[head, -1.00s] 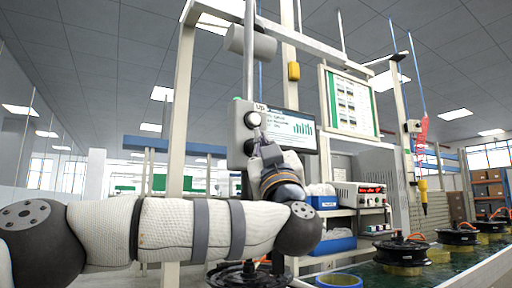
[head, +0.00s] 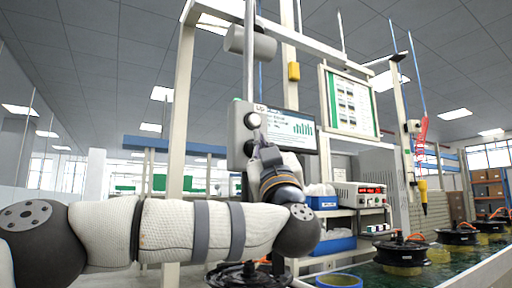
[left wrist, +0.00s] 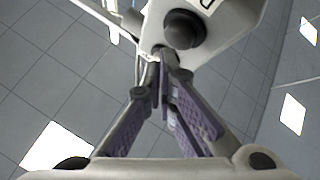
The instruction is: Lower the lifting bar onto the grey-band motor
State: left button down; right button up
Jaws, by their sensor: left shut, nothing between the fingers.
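A pale control box (head: 241,134) with an "UP" label hangs on the lift column, with a round button (head: 252,121) on its face. My left gripper (head: 259,138) is shut and empty, its fingertips at the box just below that button. In the left wrist view the shut fingertips (left wrist: 161,58) are close to the box (left wrist: 222,22), beside a dark round button (left wrist: 184,29); I cannot tell whether they touch. A black motor (head: 246,274) is below my arm, partly hidden; its band is not visible. I cannot make out the lifting bar. My right gripper is not in view.
A screen (head: 290,130) stands right behind the box. Several black motors, one of them (head: 402,250) on a yellow base, line the green bench at right. A blue ring (head: 339,281) lies at the bottom. A yellow tool (head: 423,196) hangs at right.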

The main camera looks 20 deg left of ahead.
pick_arm(q)
jog(key=shift+w+a, duration=0.15)
jog(key=shift+a, duration=0.1)
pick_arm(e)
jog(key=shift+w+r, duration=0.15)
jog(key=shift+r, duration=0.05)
pick_arm(q)
jog(key=shift+w+a+p, duration=0.3)
jog(key=shift+a+p, duration=0.05)
jog(key=shift+a, duration=0.1)
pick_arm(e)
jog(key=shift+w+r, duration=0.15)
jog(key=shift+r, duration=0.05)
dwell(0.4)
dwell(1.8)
pick_arm(q)
jog(key=shift+s+d+p, duration=0.3)
jog(key=shift+s+d, duration=0.25)
jog(key=shift+d, duration=0.2)
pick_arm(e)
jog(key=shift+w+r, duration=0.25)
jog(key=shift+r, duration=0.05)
